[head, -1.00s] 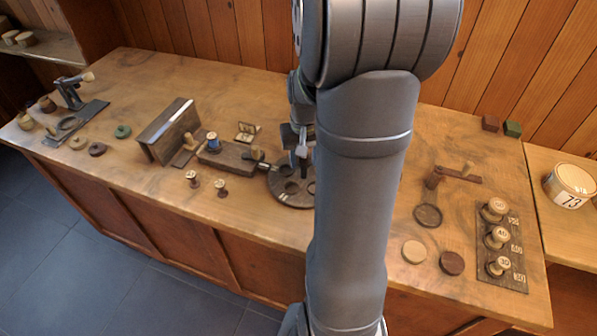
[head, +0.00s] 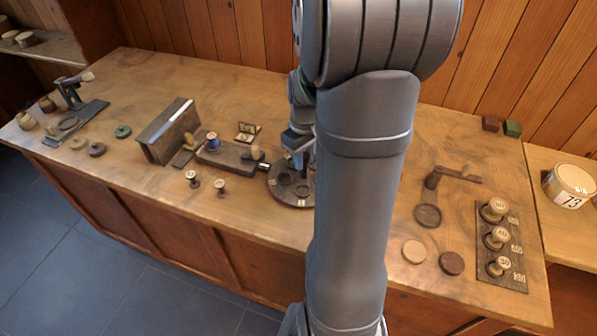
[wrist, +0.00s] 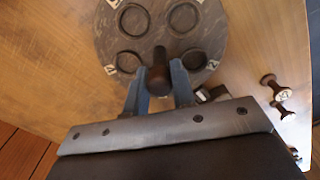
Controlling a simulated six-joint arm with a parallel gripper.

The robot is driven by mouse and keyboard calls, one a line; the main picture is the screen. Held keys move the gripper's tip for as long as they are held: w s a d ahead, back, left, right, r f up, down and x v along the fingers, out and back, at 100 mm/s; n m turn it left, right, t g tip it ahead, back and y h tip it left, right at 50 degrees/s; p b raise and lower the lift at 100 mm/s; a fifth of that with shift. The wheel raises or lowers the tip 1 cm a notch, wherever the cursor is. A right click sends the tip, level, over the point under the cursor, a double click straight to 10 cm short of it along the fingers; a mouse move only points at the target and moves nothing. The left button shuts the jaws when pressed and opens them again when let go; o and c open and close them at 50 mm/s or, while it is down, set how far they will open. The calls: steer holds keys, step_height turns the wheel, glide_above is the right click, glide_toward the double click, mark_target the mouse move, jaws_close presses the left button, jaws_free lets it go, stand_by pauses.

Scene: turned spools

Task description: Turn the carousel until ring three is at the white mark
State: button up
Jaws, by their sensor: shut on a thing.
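The carousel (wrist: 160,30) is a dark round disc with several ring-shaped recesses and pale number labels at its rim. It also shows in the head view (head: 283,195), partly hidden by my arm. The label at the lower right rim (wrist: 212,64) looks like a 2; the other labels are too small or turned to read surely. A small white mark (head: 262,167) sits beside the carousel's rim, at the end of a wooden block. Which ring is the third cannot be told.
The wooden block (head: 226,156) with a blue spool stands left of the carousel. Two small spools (head: 192,179) (head: 220,187) stand in front of it. A board with numbered knobs (head: 500,245) is at the right.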

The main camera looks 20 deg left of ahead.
steer(key=shift+n, duration=0.7)
steer(key=shift+n, duration=1.1)
steer(key=n, duration=0.4)
steer(key=o, duration=0.8)
steer(key=shift+o, duration=0.2)
steer(key=shift+r, duration=3.5)
